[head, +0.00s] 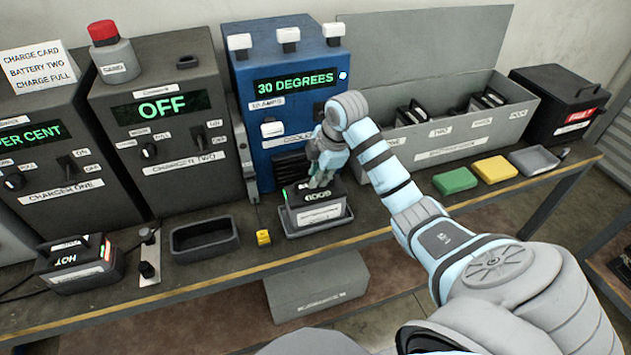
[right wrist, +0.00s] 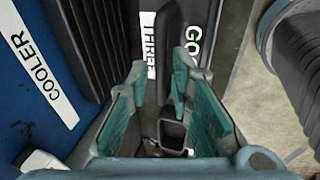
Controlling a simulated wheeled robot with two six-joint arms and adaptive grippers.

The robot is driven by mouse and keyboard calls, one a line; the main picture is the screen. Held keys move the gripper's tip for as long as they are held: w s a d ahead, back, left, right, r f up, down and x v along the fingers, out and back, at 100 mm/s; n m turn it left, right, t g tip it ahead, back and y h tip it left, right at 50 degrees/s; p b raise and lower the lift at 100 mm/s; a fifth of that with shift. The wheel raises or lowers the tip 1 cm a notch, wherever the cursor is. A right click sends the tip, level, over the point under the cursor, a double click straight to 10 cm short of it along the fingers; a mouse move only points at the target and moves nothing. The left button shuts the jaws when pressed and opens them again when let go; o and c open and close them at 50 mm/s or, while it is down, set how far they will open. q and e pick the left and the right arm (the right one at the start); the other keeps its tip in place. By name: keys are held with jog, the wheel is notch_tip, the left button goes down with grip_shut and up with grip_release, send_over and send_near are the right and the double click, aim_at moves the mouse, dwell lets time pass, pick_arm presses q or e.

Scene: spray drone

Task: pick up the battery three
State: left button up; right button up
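My right gripper (head: 320,180) is right above the battery, pointing down. In the right wrist view its teal-padded fingers (right wrist: 160,75) are apart on either side of the handle, with gaps showing. My left gripper is out of view.
A battery marked HOT (head: 78,262) stands at the left, near an empty dark tray (head: 204,238) and a small yellow block (head: 263,237). Chargers stand behind. A grey battery bin (head: 450,135), green (head: 455,180) and yellow (head: 494,169) pads, and a FAULT box (head: 560,105) are at right.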

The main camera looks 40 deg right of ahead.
jog(key=shift+x, duration=1.25)
jog(key=shift+s, duration=0.1)
jog(key=shift+f, duration=0.1)
grip_shut()
